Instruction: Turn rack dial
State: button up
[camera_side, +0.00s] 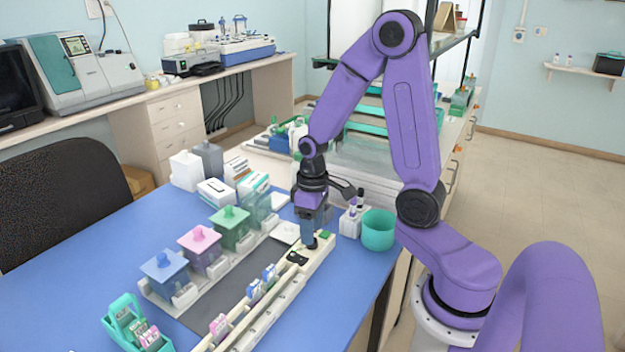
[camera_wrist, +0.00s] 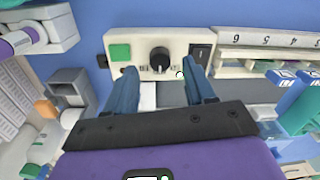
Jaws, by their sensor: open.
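The rack dial (camera_wrist: 159,60) is a round black knob on the white control panel at the rack's end. Its white pointer mark faces down in the wrist view. A green button (camera_wrist: 120,51) is left of it and a black rocker switch (camera_wrist: 201,54) right of it. My gripper (camera_wrist: 160,72) is open, with one blue finger to each side of the dial in the picture. I cannot tell whether either finger touches it. In the side view my gripper (camera_side: 311,238) points down over the panel end of the white rack (camera_side: 262,308); the fingers partly hide the dial there.
Blue, pink and green lidded jars (camera_side: 164,272) stand left of the rack. Several slides (camera_side: 254,290) sit along the rack. A teal cup (camera_side: 378,230) and a small white bottle holder (camera_side: 351,220) stand close right of my gripper. A green slide holder (camera_side: 128,322) is at the front.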

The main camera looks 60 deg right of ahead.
notch_tip(320, 180, up, 15)
jog(key=shift+d, duration=0.35)
jog(key=shift+a, duration=0.1)
dwell(0.3)
